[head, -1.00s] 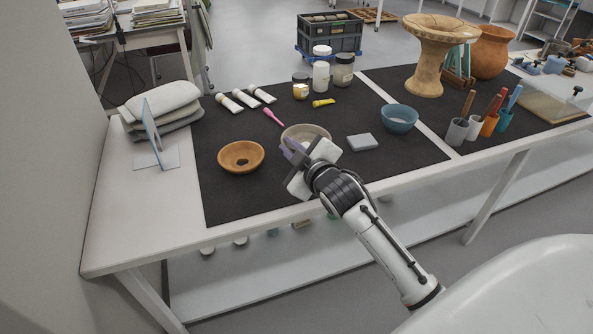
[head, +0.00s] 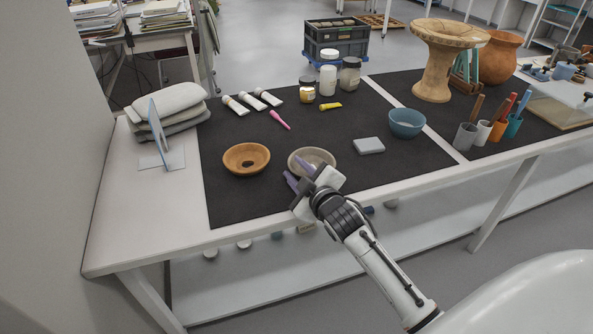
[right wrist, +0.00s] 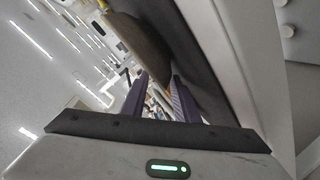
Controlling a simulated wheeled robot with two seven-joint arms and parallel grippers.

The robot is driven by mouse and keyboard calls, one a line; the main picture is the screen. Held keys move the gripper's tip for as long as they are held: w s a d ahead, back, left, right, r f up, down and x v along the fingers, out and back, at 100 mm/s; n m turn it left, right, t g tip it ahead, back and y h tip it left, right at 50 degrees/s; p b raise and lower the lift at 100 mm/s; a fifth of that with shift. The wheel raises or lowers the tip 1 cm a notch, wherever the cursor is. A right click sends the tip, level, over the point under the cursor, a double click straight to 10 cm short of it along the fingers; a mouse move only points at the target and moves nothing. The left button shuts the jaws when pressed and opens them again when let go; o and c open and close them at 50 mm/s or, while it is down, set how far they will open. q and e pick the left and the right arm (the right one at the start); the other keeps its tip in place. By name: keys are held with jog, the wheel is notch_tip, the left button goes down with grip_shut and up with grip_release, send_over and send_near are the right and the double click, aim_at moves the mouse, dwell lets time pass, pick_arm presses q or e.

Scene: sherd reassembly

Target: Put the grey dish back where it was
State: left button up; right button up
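The grey dish (head: 322,156) sits on the black mat near its front edge, upright as far as I can see. Its near side is partly hidden by my right gripper (head: 298,174). That gripper's two purple fingers stand apart at the dish's near left rim, one over the dish's inside and one outside it. In the right wrist view the fingers (right wrist: 158,95) are also spread, with the dish's dark curved side (right wrist: 142,42) just beyond them. Whether a finger still touches the dish is unclear. My left gripper is not in view.
An orange-brown bowl (head: 246,171) stands just left of the dish, and a pale grey block (head: 369,146) lies to its right. A blue bowl (head: 406,130) is farther right. The mat (head: 240,205) is bare in front of the orange-brown bowl.

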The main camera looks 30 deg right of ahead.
jog(key=p+v, duration=0.1)
jog(key=v, duration=1)
jog(key=shift+s, duration=0.2)
jog(key=s+a+f+m+g+y, duration=0.4)
jog(key=s+a+f+g+y, duration=0.1)
jog(key=s+a+f, duration=1.1)
jog(key=s+f+g, duration=0.1)
jog(key=s+f, duration=0.2)
jog(key=f, duration=0.1)
jog(key=shift+f+m, duration=0.25)
jog(key=shift+m, duration=0.15)
jog(key=shift+a, duration=0.15)
